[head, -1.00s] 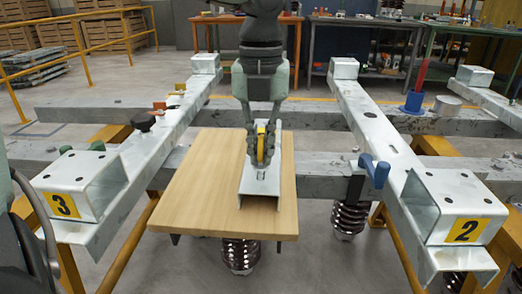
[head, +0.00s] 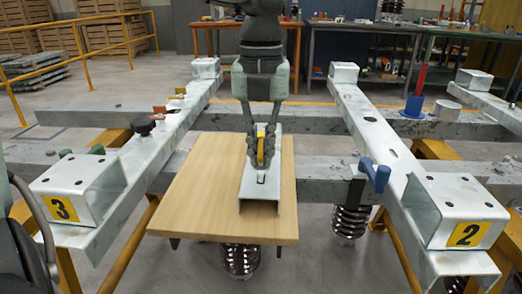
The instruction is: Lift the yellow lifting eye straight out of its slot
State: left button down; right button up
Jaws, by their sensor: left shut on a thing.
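The yellow lifting eye (head: 261,142) stands upright in the middle of the head view, at the pale metal channel piece (head: 261,184) on the wooden board. My left gripper (head: 256,158) reaches down from above and is shut on the lifting eye, with a finger on either side. The fingers cover much of the eye. Its lower end and the slot are hidden, so I cannot tell how deep it sits. My right gripper is not in view.
The wooden board (head: 190,190) lies across the steel frame. Rails marked 3 (head: 62,208) and 2 (head: 467,233) flank it. A black knob (head: 144,126) is on the left rail.

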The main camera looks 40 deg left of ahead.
pick_arm(q)
jog(key=shift+r, duration=0.15)
jog(key=shift+r+p, duration=1.7)
jog(key=shift+r, duration=1.2)
